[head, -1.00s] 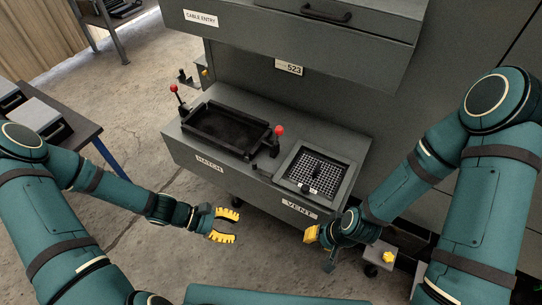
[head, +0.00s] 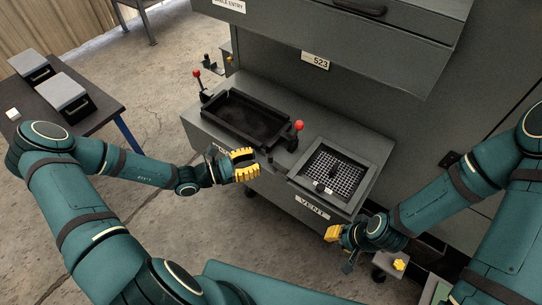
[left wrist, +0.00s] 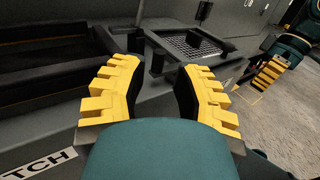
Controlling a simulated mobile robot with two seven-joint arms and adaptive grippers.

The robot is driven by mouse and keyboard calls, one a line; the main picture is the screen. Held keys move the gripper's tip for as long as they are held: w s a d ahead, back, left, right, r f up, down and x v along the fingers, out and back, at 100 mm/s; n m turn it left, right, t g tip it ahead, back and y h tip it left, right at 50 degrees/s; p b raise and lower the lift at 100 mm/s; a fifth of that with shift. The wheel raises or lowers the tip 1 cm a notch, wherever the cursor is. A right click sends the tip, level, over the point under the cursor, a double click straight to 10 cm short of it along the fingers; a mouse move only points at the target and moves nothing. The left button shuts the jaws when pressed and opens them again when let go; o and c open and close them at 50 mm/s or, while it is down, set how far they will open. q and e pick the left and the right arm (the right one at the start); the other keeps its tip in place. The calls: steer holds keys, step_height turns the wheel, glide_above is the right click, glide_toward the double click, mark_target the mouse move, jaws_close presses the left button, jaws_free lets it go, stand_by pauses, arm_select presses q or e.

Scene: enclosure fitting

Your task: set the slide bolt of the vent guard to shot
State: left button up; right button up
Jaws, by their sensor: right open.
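The vent guard (head: 350,166) is a pale mesh grille in a dark frame, set in the top of the grey bench above the VENT label (head: 312,207). A small dark fitting with a light spot, apparently its slide bolt (head: 322,187), sits at the grille's front edge; its position is too small to tell. The grille also shows in the left wrist view (left wrist: 190,46), beyond my fingers. My left gripper (head: 244,164) is open and empty at the bench front, left of the vent guard. My right gripper (head: 335,234) is open, in front of and below the vent.
A black hatch tray (head: 247,140) with red-knobbed levers stands left of the vent; its right red knob (head: 299,125) rises between them. The grey cabinet (head: 310,35) overhangs behind. A yellow knob (head: 399,264) sits low at right. A side table (head: 95,108) stands at left.

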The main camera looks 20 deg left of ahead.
mark_target(271, 156)
arm_select(q)
steer(key=x, duration=0.5)
steer(key=shift+w+d, duration=0.25)
steer(key=shift+d, duration=0.1)
steer(key=shift+o, duration=0.4)
jaws_close()
